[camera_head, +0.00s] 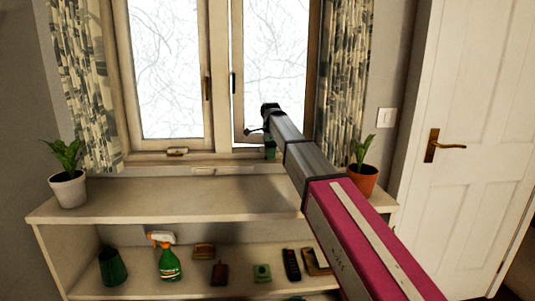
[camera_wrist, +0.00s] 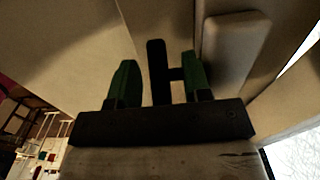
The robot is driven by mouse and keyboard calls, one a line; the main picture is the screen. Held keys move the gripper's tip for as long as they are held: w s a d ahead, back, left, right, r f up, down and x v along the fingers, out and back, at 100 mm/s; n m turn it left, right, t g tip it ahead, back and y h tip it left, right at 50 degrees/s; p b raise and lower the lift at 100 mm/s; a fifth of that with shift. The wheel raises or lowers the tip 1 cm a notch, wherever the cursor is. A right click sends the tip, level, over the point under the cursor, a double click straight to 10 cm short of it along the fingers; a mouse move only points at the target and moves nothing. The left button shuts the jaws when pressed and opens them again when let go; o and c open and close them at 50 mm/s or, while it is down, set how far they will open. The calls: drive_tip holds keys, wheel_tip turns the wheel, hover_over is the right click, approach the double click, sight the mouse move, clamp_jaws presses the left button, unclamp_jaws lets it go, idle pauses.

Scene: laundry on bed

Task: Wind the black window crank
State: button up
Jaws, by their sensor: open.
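The black window crank (camera_wrist: 157,72) shows in the wrist view as a dark upright bar with a short cross-piece on its right. It stands between the two green fingers of my gripper (camera_wrist: 160,80). The gripper is open, with a gap between the left finger and the bar. The cross-piece reaches the right finger or ends just beside it; I cannot tell if they touch. In the head view my gripper (camera_head: 270,153) is at the sill below the right window pane, and my arm hides the crank there. A pale block (camera_wrist: 235,50) lies right of the crank.
A shelf unit (camera_head: 130,205) stands below the window, with a white-potted plant (camera_head: 69,188) at left and an orange-potted plant (camera_head: 362,179) close right of my arm. A green spray bottle (camera_head: 168,260) and small items stand on the lower shelf. Curtains hang both sides; a white door (camera_head: 475,130) is right.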

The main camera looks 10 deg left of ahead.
clamp_jaws()
drive_tip(key=shift+y, duration=0.3)
drive_tip(key=g+y, duration=0.1)
drive_tip(key=y, duration=0.2)
drive_tip(key=shift+d, duration=0.2)
drive_tip(key=g+y, duration=0.1)
drive_tip(key=y, duration=0.4)
drive_tip(key=shift+w, duration=0.1)
drive_tip(key=shift+y, duration=0.3)
unclamp_jaws()
drive_tip(key=shift+f, duration=0.1)
